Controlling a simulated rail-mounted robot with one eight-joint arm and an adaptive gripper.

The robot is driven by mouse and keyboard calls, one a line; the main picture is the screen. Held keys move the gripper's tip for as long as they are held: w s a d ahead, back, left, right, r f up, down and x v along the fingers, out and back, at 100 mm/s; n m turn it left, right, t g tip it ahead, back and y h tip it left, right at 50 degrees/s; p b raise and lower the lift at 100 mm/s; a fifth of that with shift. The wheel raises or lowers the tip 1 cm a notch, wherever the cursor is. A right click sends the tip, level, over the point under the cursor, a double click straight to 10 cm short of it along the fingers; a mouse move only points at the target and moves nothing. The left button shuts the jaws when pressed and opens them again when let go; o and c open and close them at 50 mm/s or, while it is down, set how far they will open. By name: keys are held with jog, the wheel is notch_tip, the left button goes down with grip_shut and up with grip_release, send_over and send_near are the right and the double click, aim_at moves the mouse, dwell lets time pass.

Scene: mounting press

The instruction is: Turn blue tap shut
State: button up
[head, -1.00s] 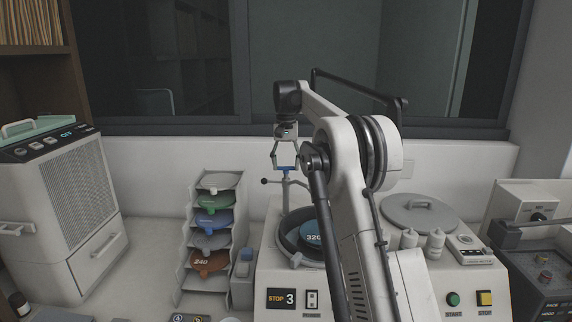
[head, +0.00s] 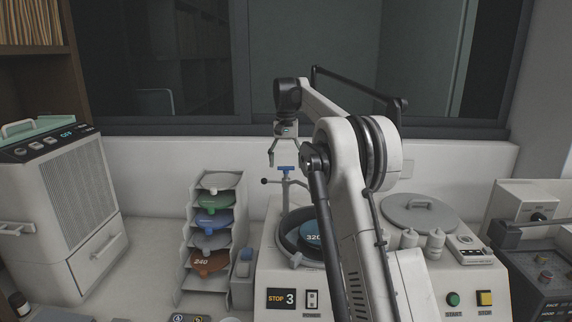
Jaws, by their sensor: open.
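The blue tap (head: 286,169) is a small T-shaped handle on top of a grey upright pipe behind the round bowl of the press. In the head view its bar lies across the picture. My gripper (head: 285,157) points down just above the tap, with its fingers apart and nothing held. The left finger hangs to the left of the tap's bar. The right finger is partly hidden by my arm. I cannot tell whether either finger touches the tap.
A side lever with a dark knob (head: 264,181) sticks out left of the pipe. The bowl (head: 291,240) holds a blue disc marked 320. A rack (head: 187,265) of coloured discs stands to the left. A grey round lid (head: 419,212) lies right of my arm.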

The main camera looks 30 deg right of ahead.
aim_at(285, 167)
jog(key=shift+r, duration=3.4)
jog(key=shift+s+a+r, duration=0.1)
jog(key=shift+a, duration=0.1)
jog(key=s+a+n+t+b, duration=0.2)
jog(key=s+a+b, duration=0.1)
jog(key=s+a, duration=0.6)
jog(key=s+a+n+t+b, duration=0.1)
jog(key=s+a+t+b, duration=0.1)
jog(key=s+a, duration=0.65)
jog(key=s+a+f+n+t+b, duration=0.1)
jog(key=s+a+f+b, duration=0.1)
jog(key=s+f, duration=1)
jog(key=s+a+f+n+t+b, duration=0.2)
jog(key=s+a+f, duration=0.1)
jog(key=s+f, duration=0.9)
jog(key=s, duration=0.4)
jog(key=shift+s+a, duration=0.25)
jog(key=shift+a, duration=0.15)
